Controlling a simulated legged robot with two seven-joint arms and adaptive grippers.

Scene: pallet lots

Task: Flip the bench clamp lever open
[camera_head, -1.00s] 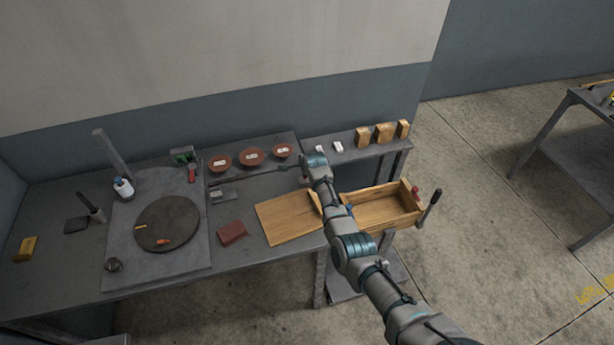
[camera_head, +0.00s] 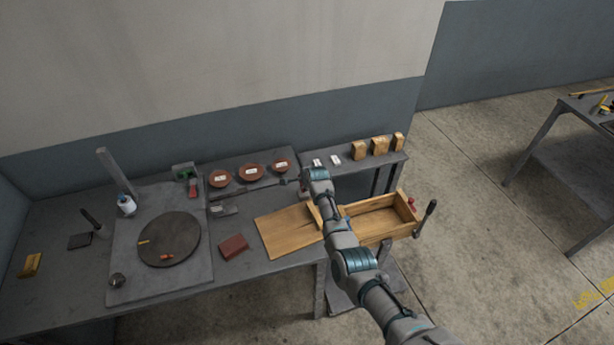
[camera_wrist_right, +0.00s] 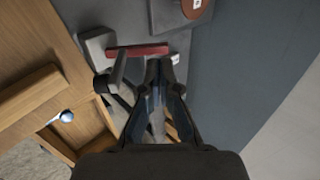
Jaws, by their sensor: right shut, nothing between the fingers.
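In the right wrist view, a red bar (camera_wrist_right: 137,50), which looks like the clamp lever, lies across a grey metal body (camera_wrist_right: 97,48). A grey post (camera_wrist_right: 117,70) stands beside it. My right gripper (camera_wrist_right: 160,64) is shut and empty, its fingertips close to the right end of the red bar. I cannot tell whether they touch it. In the head view my right arm reaches over the right end of the bench (camera_head: 60,290) and hides most of the clamp and fingers. My left gripper is not in view.
A wooden box (camera_head: 404,229) with a dark-handled lever (camera_head: 426,216) is beside my arm, with a wooden board (camera_head: 285,236) to its left. Brown dishes (camera_head: 251,172) line the back shelf. A grey plate with a dark disc (camera_head: 169,240) is at left.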

